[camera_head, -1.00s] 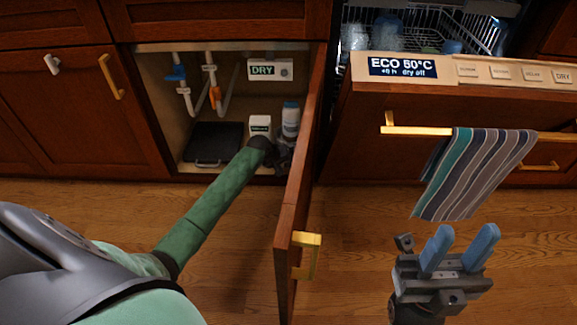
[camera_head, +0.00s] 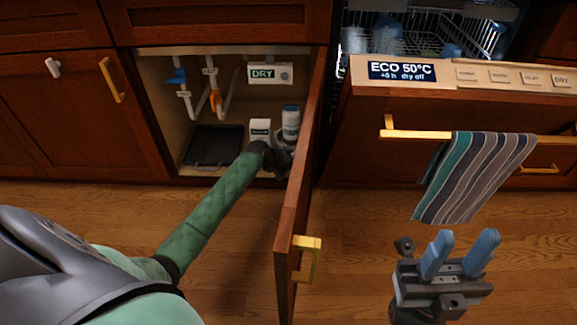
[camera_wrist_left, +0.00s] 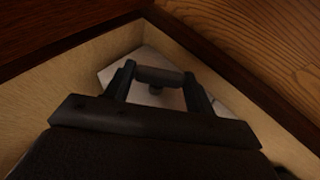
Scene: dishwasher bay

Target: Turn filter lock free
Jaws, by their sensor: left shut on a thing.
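My left arm reaches into the open cabinet under the counter. In the head view my left gripper (camera_head: 275,162) is low at the cabinet's right side, in front of a white bottle, and partly hidden by my wrist. The left wrist view shows my left gripper (camera_wrist_left: 157,78) shut on a short dark grey bar (camera_wrist_left: 158,76), which looks like the filter lock's handle. A whitish square plate (camera_wrist_left: 226,95) lies behind the bar, in a corner between pale panels. How far the lock is turned cannot be told. My right gripper (camera_head: 457,257) is open and empty above the floor.
The open cabinet door (camera_head: 300,190) stands close to the right of my left arm. A striped towel (camera_head: 475,178) hangs from the dishwasher handle.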

